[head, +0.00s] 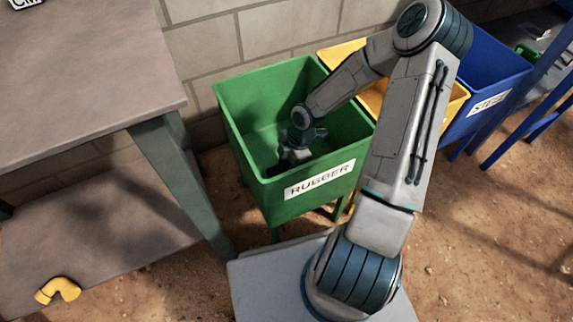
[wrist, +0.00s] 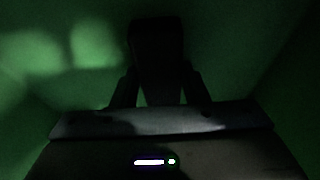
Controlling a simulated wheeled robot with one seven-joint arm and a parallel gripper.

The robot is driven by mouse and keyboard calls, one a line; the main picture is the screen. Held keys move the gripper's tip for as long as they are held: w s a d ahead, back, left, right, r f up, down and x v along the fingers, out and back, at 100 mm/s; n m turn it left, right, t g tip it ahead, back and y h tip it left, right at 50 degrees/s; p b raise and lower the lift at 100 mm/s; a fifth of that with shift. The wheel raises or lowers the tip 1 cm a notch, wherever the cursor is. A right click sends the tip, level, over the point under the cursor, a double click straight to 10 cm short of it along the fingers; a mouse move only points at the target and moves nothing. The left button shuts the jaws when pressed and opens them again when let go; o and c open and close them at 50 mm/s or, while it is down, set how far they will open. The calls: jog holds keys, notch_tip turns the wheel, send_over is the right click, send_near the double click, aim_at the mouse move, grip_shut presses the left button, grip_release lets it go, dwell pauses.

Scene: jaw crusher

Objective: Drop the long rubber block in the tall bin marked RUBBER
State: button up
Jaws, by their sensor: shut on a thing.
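The tall green bin marked RUBBER (head: 233,92) stands on its legs in the middle of the head view, its label on the front wall. My gripper (head: 293,158) is down inside this bin, below the rim. In the wrist view my gripper (wrist: 158,95) is shut on a dark, long block (wrist: 156,45), which I take as the rubber block. The block is between the fingers and points away into the bin. The green bin walls (wrist: 60,90) surround it in the wrist view. The picture is too dark to tell whether the block touches the bin floor.
A yellow bin (head: 340,52) and a blue bin (head: 497,65) with a partly hidden label stand to the right. A grey table (head: 80,70) is at the left, with a yellow bent pipe piece (head: 57,290) on its lower shelf. A block wall is behind.

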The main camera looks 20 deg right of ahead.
jog(key=o, duration=1.1)
jog(key=shift+c, duration=0.2)
jog(key=p+v, duration=0.4)
jog(key=v, duration=0.3)
jog(key=shift+d+r, duration=0.1)
jog(key=shift+r, duration=0.2)
jog(key=shift+s+d+r+h, duration=0.2)
jog(key=shift+s+r+h, duration=0.1)
jog(key=shift+r, duration=0.15)
jog(key=s+a+r+m+t+h, duration=0.1)
jog(key=s+r+m, duration=0.6)
jog(key=r+m, duration=0.3)
jog(key=s+a+r+m+h, duration=0.1)
jog(key=s+r+m, duration=0.6)
jog(key=r, duration=0.8)
jog(key=m, duration=0.3)
jog(key=shift+s+t+h, duration=0.35)
jog(key=shift+t+h, duration=0.05)
